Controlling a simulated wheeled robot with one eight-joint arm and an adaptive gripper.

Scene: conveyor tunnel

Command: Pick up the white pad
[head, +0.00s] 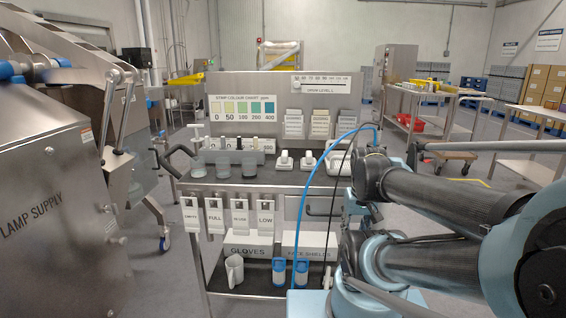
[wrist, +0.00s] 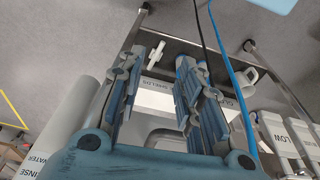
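No single item is clearly marked as the white pad. In the head view, a pale flat piece (head: 338,158) lies at the right of the steel bench top, partly behind my cables, and may be it. Small white blocks (head: 284,160) sit to its left. In the wrist view my gripper (wrist: 163,68) is open, with a clear gap between its fingers and nothing held. In the head view the fingertips are hard to make out.
Grey cups (head: 222,165) and colour chart panel (head: 243,108) stand on the bench left of my arm. Hanging tags (head: 265,215) line its front edge. A jug (head: 234,269) stands on the lower shelf. A white bottle (wrist: 72,115) is left of the gripper in the wrist view.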

